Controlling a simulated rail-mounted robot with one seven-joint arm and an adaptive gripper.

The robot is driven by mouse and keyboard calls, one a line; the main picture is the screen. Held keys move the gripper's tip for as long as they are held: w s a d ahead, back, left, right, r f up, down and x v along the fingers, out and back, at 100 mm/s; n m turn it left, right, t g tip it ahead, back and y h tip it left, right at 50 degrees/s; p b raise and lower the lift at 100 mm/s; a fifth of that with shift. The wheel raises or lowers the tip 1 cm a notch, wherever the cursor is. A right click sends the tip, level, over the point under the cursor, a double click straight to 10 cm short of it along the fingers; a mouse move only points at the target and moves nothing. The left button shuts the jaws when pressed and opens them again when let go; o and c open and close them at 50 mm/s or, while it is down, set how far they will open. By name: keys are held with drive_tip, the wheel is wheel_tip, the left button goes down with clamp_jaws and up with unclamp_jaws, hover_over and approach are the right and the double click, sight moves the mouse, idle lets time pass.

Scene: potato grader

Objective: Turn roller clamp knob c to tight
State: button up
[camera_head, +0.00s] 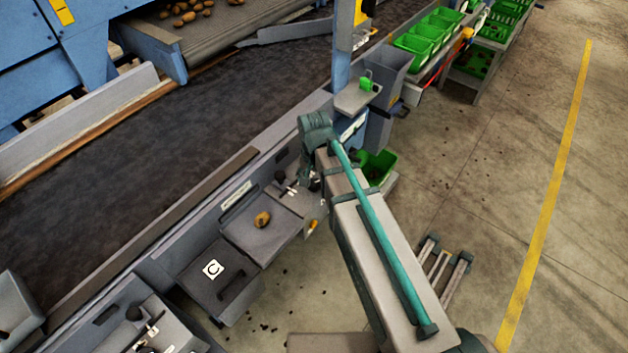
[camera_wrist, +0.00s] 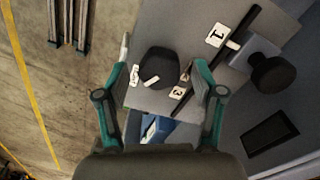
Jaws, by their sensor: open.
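In the wrist view a black round knob (camera_wrist: 158,66) with a white pointer mark stands on a grey panel (camera_wrist: 185,22), small white labels beside it. My gripper (camera_wrist: 161,72) is open, its teal fingers on either side of this knob with gaps; I cannot tell its height above it. A second black knob (camera_wrist: 272,74) on a grey mount is to the right. A dark rod crosses the panel between them, near labels 1 (camera_wrist: 216,35) and 3 (camera_wrist: 180,92). No knob letter is legible.
The dark belt (camera_head: 150,150) runs behind. A green bin (camera_head: 378,164) is just beyond my arm. Open floor lies right.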

sight(314, 183)
wheel_tip(314, 183, up, 12)
idle(0.6)
